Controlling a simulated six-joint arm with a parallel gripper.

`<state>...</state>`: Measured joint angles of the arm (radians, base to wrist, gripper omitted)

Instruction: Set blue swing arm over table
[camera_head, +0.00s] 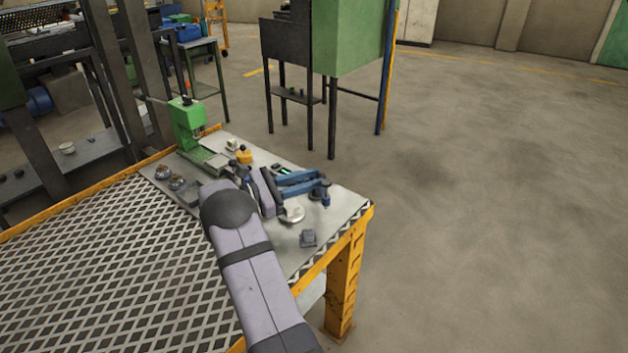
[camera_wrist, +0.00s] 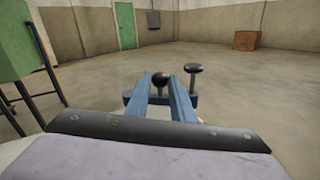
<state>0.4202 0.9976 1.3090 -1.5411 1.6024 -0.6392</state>
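The blue swing arm (camera_head: 300,178) is at the table's far right in the head view, with two bars and a blue post at its right end. From this angle it appears over the tabletop, close to the far edge. In the wrist view its two blue bars (camera_wrist: 182,100) run away from me, with black knobs near their far end. The table (camera_head: 335,205) has a grey top and yellow frame. My gripper (camera_head: 272,190) is just left of the swing arm's bars. Its fingers cannot be made out, nor whether it touches the bars.
A green press (camera_head: 187,122) and a small yellow part (camera_head: 244,156) stand at the table's back left. A green cabinet (camera_head: 350,38) stands behind. The floor to the right is clear.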

